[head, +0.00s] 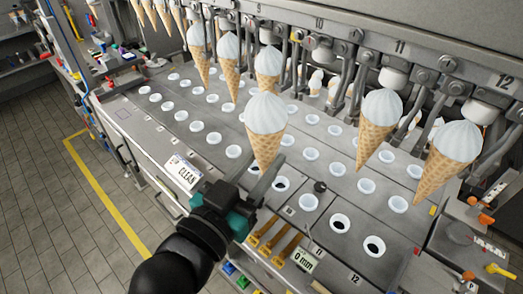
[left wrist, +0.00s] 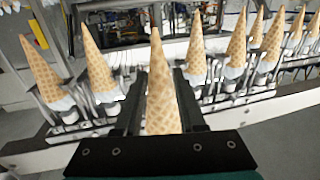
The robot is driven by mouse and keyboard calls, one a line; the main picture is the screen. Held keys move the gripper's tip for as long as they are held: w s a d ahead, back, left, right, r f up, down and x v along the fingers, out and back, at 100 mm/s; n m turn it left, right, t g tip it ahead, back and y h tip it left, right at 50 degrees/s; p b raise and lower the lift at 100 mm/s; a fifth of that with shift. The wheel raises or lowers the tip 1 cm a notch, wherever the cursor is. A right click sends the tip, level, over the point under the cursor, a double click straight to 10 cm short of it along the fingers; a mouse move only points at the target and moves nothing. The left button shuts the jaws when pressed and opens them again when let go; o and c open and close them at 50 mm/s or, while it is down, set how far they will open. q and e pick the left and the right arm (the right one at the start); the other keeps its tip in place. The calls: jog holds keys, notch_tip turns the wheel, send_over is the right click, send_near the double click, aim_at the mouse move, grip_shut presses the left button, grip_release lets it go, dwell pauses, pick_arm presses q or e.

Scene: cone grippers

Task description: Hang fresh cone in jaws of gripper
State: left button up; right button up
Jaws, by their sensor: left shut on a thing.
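My left gripper (head: 258,174) is shut on a fresh cone, a waffle cone with a white top (head: 266,130). The cone is upright, tip down, above the front of the machine deck. In the left wrist view the held cone (left wrist: 160,95) stands between the two fingers (left wrist: 160,115), with its white top hidden. Other cones hang in the machine's row of jaws, including one (head: 267,70) to the left and one (head: 380,125) to the right. Between them, the jaws under the white cylinder (head: 323,56) near number 10 seem empty. My right gripper is out of view.
The deck below has rows of white-rimmed holes (head: 311,154). A small black knob (head: 320,187) and yellowish levers (head: 267,235) are at its front. The last cone (head: 448,158) hangs at the right end. Tiled floor (head: 60,220) is free at the left.

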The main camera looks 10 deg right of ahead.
pick_arm(q)
jog(key=shift+p, duration=0.5)
jog(key=x, duration=0.2)
jog(key=p+x, duration=0.1)
jog(key=x, duration=0.1)
jog(key=shift+s+d, duration=0.2)
jog(key=shift+s, duration=0.05)
jog(key=shift+x, duration=1.2)
jog(key=shift+s+d+p, duration=0.15)
jog(key=shift+d+p, duration=0.05)
jog(key=shift+p, duration=0.15)
jog(key=shift+s+d+p+x, duration=0.1)
jog(key=shift+d+p+x, duration=0.1)
jog(key=shift+x, duration=0.65)
jog(key=shift+s+d+p+x, duration=0.1)
jog(key=shift+s+p+x, duration=0.05)
jog(key=shift+x, duration=0.65)
